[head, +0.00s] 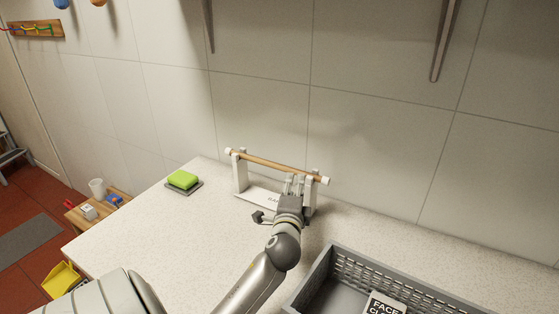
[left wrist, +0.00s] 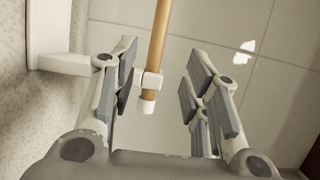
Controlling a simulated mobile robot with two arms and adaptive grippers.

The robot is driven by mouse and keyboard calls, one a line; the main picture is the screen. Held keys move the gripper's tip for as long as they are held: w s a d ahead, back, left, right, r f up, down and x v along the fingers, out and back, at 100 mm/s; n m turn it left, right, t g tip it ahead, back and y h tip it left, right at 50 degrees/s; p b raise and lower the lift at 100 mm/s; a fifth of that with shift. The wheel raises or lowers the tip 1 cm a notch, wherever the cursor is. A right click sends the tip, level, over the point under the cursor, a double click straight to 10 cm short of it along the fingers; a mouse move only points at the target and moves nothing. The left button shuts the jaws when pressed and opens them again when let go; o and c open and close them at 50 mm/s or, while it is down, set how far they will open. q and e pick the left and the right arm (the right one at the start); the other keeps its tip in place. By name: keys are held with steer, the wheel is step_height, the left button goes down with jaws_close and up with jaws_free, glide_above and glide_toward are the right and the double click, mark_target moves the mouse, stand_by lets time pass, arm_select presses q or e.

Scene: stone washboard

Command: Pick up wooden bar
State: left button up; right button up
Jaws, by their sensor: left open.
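The wooden bar (head: 268,162) is a thin brown rod with white end caps. It lies across a white stand (head: 240,177) with two uprights, near the tiled wall. It also shows in the left wrist view (left wrist: 159,42), where its white-capped end reaches into the gap between my fingers, closer to the left finger. My left gripper (head: 294,183) is at the right part of the bar, in front of the right upright and partly hiding it. Its fingers (left wrist: 163,75) are apart and not closed on the bar. My right gripper is not in view.
A grey perforated crate (head: 322,272) with a labelled item (head: 384,304) stands at the front right. A green sponge (head: 183,179) on a grey dish lies left of the stand. The speckled counter (head: 190,225) is clear in the middle. Wall brackets (head: 444,40) hang above.

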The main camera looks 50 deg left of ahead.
mark_target(296, 174)
arm_select(q)
steer(key=x, duration=0.3)
steer(key=shift+a+r+p, duration=0.15)
steer(key=shift+a+p, duration=0.05)
steer(key=shift+p, duration=0.1)
steer(key=shift+w+a, duration=0.2)
steer(key=shift+w, duration=0.05)
steer(key=shift+w+a, duration=0.15)
steer(key=shift+w, duration=0.05)
steer(key=shift+w+a, duration=0.3)
steer(key=shift+w, duration=0.1)
steer(key=shift+w+a+f+p, duration=0.2)
steer(key=shift+w+a+p, duration=0.2)
steer(key=shift+w, duration=0.2)
steer(key=shift+w+a+f+p, duration=0.25)
steer(key=shift+w+a, duration=0.25)
steer(key=shift+w, duration=0.05)
steer(key=shift+w+a+f, duration=0.15)
steer(key=shift+w+a, duration=0.2)
steer(key=shift+w, duration=0.1)
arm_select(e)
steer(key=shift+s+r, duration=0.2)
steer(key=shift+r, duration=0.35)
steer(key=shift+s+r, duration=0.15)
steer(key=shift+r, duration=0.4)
arm_select(q)
jaws_close()
